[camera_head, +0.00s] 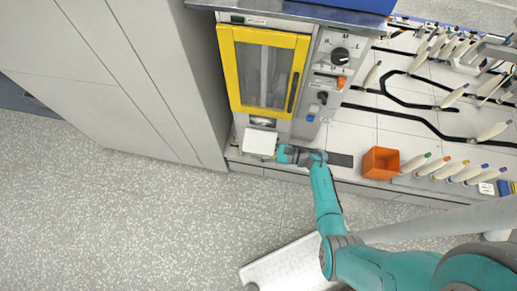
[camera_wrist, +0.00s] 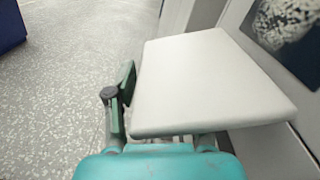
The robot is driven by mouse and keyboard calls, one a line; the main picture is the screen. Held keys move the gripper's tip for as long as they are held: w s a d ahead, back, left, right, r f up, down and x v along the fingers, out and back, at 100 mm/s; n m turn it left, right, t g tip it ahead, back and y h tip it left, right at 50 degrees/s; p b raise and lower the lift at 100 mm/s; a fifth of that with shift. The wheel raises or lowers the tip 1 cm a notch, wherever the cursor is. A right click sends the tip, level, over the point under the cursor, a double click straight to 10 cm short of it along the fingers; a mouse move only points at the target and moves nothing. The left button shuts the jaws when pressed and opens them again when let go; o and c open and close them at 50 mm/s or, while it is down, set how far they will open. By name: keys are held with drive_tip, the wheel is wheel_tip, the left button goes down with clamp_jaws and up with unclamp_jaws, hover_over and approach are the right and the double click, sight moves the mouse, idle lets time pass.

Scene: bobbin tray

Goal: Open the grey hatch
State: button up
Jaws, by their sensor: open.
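The grey hatch (camera_head: 260,142) is a pale, flat flap low on the machine front, below the yellow-framed door. It stands out from the front, with a dark opening (camera_head: 262,122) showing above it. In the wrist view the hatch (camera_wrist: 208,85) is a large light panel filling the middle and right. My gripper (camera_head: 284,153) is at the hatch's right side in the head view. In the wrist view one dark finger shows just left of the panel's edge; the other finger is hidden by the panel. The jaws are open, and I cannot tell whether they touch the hatch.
The yellow-framed door (camera_head: 265,70) is shut above. Knobs and switches (camera_head: 330,75) line the panel to its right. An orange bin (camera_head: 380,163) and several bobbins stand on the counter to the right. A tall grey cabinet (camera_head: 140,80) stands at left.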

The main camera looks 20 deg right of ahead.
drive_tip(key=v, duration=1.2)
idle(0.5)
